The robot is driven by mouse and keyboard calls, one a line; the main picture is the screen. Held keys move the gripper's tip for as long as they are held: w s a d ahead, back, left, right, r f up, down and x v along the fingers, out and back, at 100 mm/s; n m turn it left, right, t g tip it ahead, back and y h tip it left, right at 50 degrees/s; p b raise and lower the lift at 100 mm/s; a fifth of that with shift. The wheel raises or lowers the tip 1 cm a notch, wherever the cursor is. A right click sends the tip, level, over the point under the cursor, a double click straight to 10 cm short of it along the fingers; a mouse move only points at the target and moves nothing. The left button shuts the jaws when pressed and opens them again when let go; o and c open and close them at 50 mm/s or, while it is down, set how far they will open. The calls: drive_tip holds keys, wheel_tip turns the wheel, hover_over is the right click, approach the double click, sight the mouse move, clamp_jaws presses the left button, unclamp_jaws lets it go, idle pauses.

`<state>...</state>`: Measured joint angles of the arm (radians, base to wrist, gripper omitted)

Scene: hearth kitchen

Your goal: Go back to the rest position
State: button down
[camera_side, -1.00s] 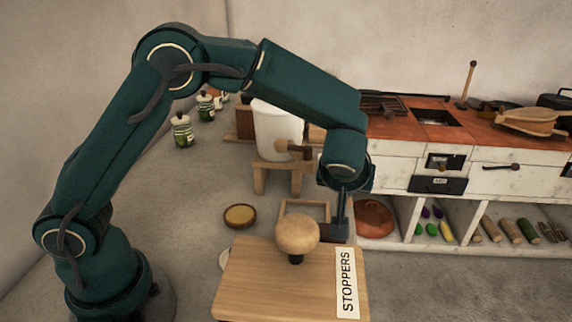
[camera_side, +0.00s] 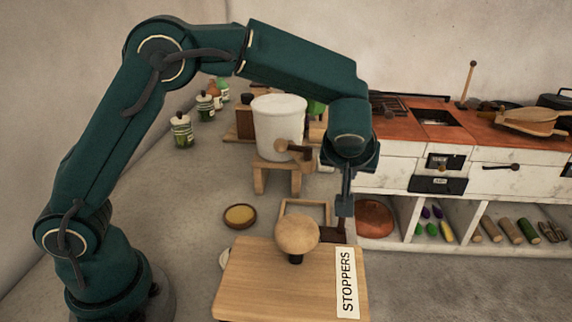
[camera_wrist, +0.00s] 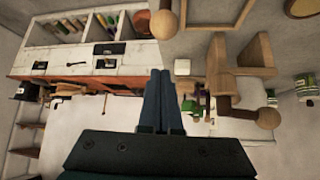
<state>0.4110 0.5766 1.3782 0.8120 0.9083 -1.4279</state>
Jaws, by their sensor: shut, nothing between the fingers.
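My gripper (camera_side: 345,204) hangs pointing down, with its fingers together and nothing between them. In the side view it is above and behind the board marked STOPPERS (camera_side: 270,285), close to the round wooden-topped stopper (camera_side: 298,234) that stands on that board. The gripper is apart from the stopper. In the wrist view the closed fingers (camera_wrist: 163,85) point up the picture, and a round wooden knob (camera_wrist: 163,24) shows beyond their tips.
A white container with a tap (camera_side: 280,128) stands on a wooden stand (camera_side: 262,178) behind the board. A small bowl (camera_side: 240,216) and a square wooden frame (camera_side: 306,208) lie nearby. A kitchen counter (camera_side: 405,150) with shelves stands at right. Jars (camera_side: 181,130) stand at back left.

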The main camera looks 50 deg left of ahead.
drive_tip(key=v, duration=0.6)
drive_tip(key=s+a+r+n, duration=0.2)
drive_tip(key=s+a+r, duration=0.5)
drive_tip(key=s+a, duration=0.15)
drive_tip(key=s+d+f+m+g+h, duration=0.1)
drive_tip(key=s+d+f+m+h, duration=0.2)
drive_tip(key=s+f+m, duration=0.4)
drive_tip(key=s+m+h, duration=0.1)
drive_tip(key=s, duration=0.4)
drive_tip(key=shift+s+f+g+h, duration=0.3)
drive_tip(key=shift+s+f+h, duration=0.05)
drive_tip(key=shift+s+h, duration=0.05)
drive_tip(key=c, duration=0.6)
unclamp_jaws()
drive_tip(key=shift+w+r+m, duration=0.25)
drive_tip(key=shift+m, duration=0.25)
drive_tip(key=o, duration=0.6)
drive_tip(key=shift+w+a+r+m+g, duration=0.25)
drive_tip(key=shift+w+r+m+g, duration=0.35)
drive_tip(key=shift+r+m, duration=0.25)
drive_tip(key=w+a+r+m+g+h, duration=0.1)
drive_tip(key=w+a+r+m+h, duration=0.1)
drive_tip(key=w+r+m+h, duration=0.35)
wheel_tip(320, 180, down, 9)
drive_tip(key=w+d+m+y, duration=0.1)
drive_tip(key=w+d+y, duration=0.1)
drive_tip(key=shift+w+d+m, duration=0.25)
drive_tip(key=shift+d+m, duration=0.05)
drive_tip(key=shift+r, duration=0.1)
